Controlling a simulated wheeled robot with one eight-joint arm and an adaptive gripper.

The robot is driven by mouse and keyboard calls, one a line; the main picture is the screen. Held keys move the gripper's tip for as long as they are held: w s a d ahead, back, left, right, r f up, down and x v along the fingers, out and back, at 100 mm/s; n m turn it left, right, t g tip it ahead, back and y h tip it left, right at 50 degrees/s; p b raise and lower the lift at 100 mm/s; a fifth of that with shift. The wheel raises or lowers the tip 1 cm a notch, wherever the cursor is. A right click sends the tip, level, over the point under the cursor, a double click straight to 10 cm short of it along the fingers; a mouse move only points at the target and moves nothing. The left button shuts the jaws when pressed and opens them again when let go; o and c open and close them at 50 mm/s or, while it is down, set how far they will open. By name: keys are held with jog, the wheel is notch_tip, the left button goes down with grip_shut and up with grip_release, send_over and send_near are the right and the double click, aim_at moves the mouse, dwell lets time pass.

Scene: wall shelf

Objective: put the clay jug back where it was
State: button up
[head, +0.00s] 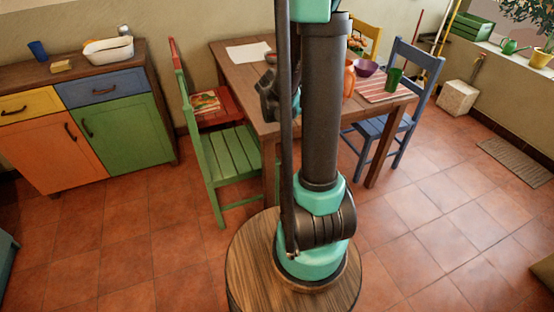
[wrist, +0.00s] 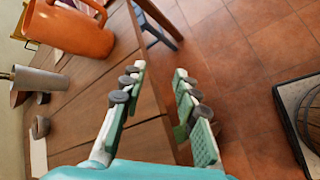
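The clay jug (head: 349,80) is orange and stands on the wooden table (head: 238,78), partly hidden behind my arm in the head view. In the wrist view the orange jug (wrist: 68,28) shows at the upper left with its handle, cut by the frame edge. My gripper (wrist: 160,72) is open and empty, with a clear gap between its fingers. It is over the table's edge, apart from the jug, which lies to the left of the fingers in the wrist view. I cannot make out the fingers in the head view.
A purple bowl (head: 366,68), a green cup (head: 394,77) and a striped mat (head: 378,91) are on the table's right side. A white paper (head: 248,52) lies at the left. Green (head: 232,150) and blue (head: 396,108) chairs flank the table.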

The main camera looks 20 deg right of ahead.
jog(key=s+a+f+m+y, duration=0.2)
jog(key=s+a+m+y, duration=0.2)
jog(key=s+a, duration=0.4)
jog(key=s+a+f+m+t+y, duration=0.1)
jog(key=s+a+f+m+y, duration=0.1)
jog(key=s+a+m+y, duration=0.3)
jog(key=s+a+m, duration=0.1)
jog(key=s+a, duration=0.2)
jog(key=a, duration=0.3)
